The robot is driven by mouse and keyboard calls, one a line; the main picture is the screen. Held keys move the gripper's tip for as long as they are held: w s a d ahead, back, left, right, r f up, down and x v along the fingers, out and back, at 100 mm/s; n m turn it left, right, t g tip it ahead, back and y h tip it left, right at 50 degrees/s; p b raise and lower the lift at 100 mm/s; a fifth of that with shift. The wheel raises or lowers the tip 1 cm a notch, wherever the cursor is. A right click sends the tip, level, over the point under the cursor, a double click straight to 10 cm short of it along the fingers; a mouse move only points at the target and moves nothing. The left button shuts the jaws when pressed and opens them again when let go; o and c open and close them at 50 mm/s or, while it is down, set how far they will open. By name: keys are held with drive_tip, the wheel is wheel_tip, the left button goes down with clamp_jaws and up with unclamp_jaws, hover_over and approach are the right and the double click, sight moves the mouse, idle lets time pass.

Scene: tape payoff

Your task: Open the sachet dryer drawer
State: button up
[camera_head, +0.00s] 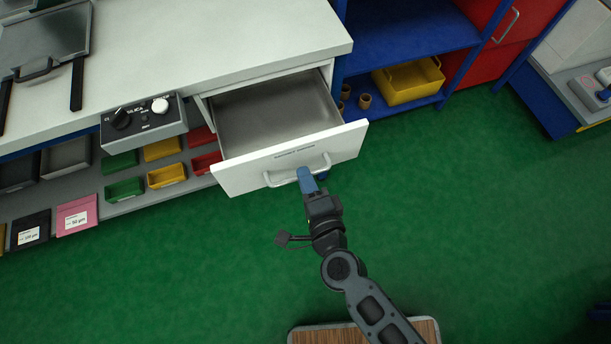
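The sachet dryer drawer (240,178) has a white front with a small label, and it stands pulled well out below the white worktop. Its grey inside (275,115) shows and looks empty. A pale bar handle (280,181) runs across the drawer front. My gripper (306,172) is at the right half of this handle, with its blue fingertips up against it. The fingers hide part of the bar, and I cannot tell whether they are closed around it.
A control box (145,127) with knobs sits left of the drawer, above small coloured bins (125,189). A blue shelf (415,45) with a yellow crate (408,82) and small brown cups stands at the right. The green floor (480,220) is clear at the right.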

drive_tip(key=o, duration=0.4)
drive_tip(key=shift+s, duration=0.1)
drive_tip(key=shift+v, duration=3.85)
drive_tip(key=shift+d, duration=0.1)
drive_tip(key=s+d+r+n+h, duration=0.1)
drive_tip(key=s+d+r+n, duration=0.4)
drive_tip(key=s+r, duration=0.2)
drive_tip(key=s+d+r+n+h, duration=0.1)
drive_tip(key=s+d+r+n, duration=0.4)
drive_tip(key=s+d+r, duration=0.1)
drive_tip(key=s+d+r+n+h, duration=0.2)
drive_tip(key=s+d+r+n, duration=0.2)
drive_tip(key=s+d+r, duration=0.2)
drive_tip(key=shift+s+d+r+n, duration=0.1)
drive_tip(key=shift+s+r+n, duration=0.1)
drive_tip(key=shift+s+r, duration=0.4)
drive_tip(key=shift+s+d+r+n, duration=0.15)
drive_tip(key=shift+s+r+n, duration=0.05)
drive_tip(key=shift+s+r, duration=0.45)
